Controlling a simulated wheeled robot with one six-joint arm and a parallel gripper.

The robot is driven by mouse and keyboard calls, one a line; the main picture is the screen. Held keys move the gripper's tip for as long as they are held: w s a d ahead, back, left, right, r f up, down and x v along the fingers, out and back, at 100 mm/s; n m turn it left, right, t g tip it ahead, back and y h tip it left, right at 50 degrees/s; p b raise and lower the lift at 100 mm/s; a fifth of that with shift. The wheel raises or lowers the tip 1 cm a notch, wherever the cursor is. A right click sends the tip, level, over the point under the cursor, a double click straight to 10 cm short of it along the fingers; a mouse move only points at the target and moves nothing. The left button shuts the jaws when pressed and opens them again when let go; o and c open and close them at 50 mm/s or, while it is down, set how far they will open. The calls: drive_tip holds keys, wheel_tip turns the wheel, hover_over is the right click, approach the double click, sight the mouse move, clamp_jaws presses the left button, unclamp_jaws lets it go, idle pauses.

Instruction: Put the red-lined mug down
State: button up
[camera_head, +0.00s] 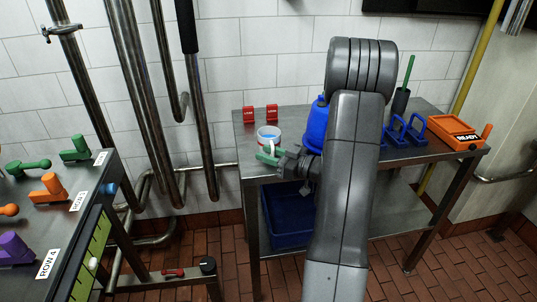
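A white mug (268,133) with coloured marks on its side, some of them red, is upright at the left end of the metal table (255,170). My gripper (267,155) points left, with green fingertips just in front of the mug's lower part. The fingers overlap the mug's lower edge in this view. I cannot tell whether they hold it, or whether its base rests on the table. The mug's lining is too small to make out clearly.
Two red signs (260,112) stand behind the mug. A blue bottle (316,125) is partly hidden by my arm. Blue racks (406,131), a dark holder with a green stick (401,100) and an orange box (455,132) stand right. A valve panel (75,220) is at left.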

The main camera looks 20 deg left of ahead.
drive_tip(key=shift+r, duration=0.25)
drive_tip(key=s+d, duration=0.1)
drive_tip(key=d, duration=1.1)
drive_tip(key=shift+s+f, duration=0.15)
